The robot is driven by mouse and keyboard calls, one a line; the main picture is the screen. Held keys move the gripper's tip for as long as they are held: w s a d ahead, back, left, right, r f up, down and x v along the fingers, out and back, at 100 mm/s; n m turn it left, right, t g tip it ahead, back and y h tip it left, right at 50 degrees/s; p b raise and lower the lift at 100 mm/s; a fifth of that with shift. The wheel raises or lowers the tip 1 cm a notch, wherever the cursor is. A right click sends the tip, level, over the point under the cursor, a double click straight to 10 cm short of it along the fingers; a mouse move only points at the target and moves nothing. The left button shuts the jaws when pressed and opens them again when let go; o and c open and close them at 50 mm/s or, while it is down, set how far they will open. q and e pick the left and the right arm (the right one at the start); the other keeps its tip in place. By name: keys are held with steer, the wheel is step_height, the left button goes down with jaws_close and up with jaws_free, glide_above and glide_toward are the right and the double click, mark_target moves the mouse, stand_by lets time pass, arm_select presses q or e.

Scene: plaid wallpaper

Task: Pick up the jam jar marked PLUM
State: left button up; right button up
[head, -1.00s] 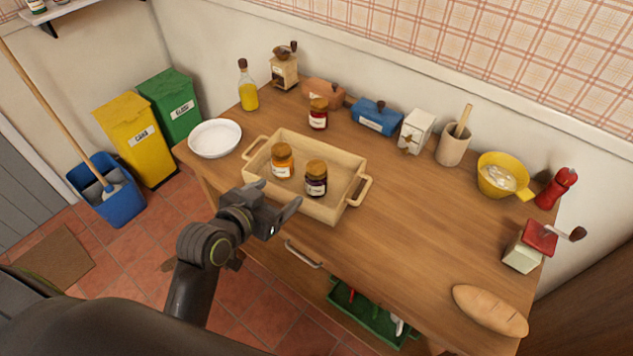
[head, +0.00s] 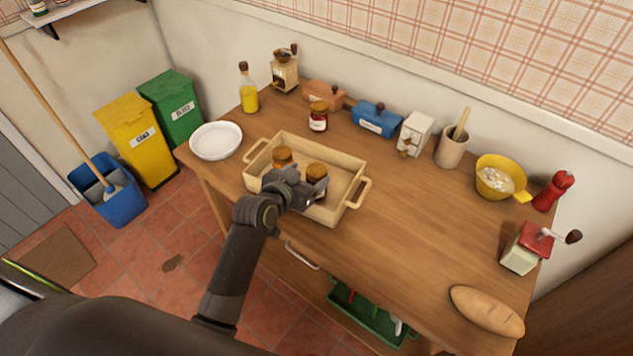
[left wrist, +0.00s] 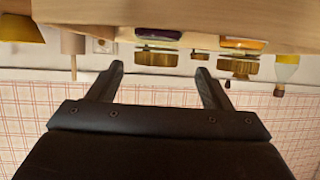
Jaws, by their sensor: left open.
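A dark purple jam jar with a brown lid (head: 317,169) stands in the front right part of a cream tray (head: 356,192). Its label is not readable now. My left gripper (head: 303,187) is open at the near side of this jar and hides its lower part. In the left wrist view, which is upside down, the dark jar (left wrist: 158,50) shows between and beyond the two fingertips (left wrist: 158,70). An orange jar (head: 282,155) stands to its left in the tray, partly hidden by my gripper; it also shows in the wrist view (left wrist: 240,45). My right gripper is not in view.
A red jar (head: 318,117) stands behind the tray. A white plate (head: 216,140) is left of it. The table (head: 400,230) is clear right of the tray.

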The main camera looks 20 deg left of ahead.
mark_target(314, 173)
arm_select(q)
steer(key=x, duration=0.3)
steer(key=shift+d+f+p, duration=0.1)
steer(key=shift+d+p, duration=0.2)
steer(key=shift+w+d+f, duration=0.1)
steer(key=shift+w+f, duration=0.25)
steer(key=shift+w, duration=0.3)
